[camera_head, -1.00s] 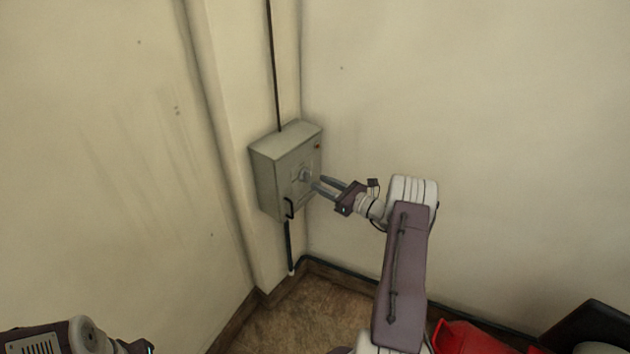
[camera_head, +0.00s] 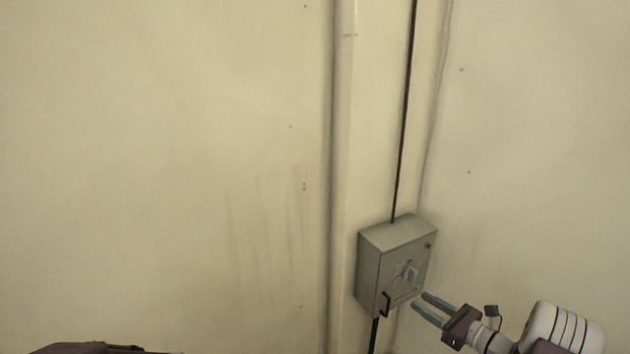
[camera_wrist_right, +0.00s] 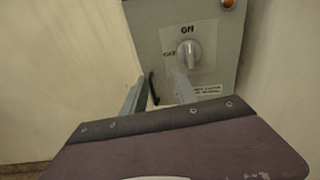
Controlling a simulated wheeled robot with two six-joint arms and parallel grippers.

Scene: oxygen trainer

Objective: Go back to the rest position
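My right gripper (camera_head: 428,310) is in front of and a little below the grey switch box (camera_head: 383,275), its two fingers apart with nothing between them. The box hangs on a pillar at the wall corner and has a round knob (camera_head: 408,271), a black handle (camera_head: 385,303) and a small red light (camera_head: 429,245). In the right wrist view the knob (camera_wrist_right: 188,54) sits beyond the fingertips (camera_wrist_right: 157,88), seemingly apart from them, under a label. My left gripper is not in view; only a dark part of my left arm shows at the bottom left of the head view.
A dark conduit (camera_head: 405,110) runs up the pillar from the box top, and another runs down below it. Plain cream walls (camera_head: 160,180) fill the rest of the head view. The space left of the box looks clear.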

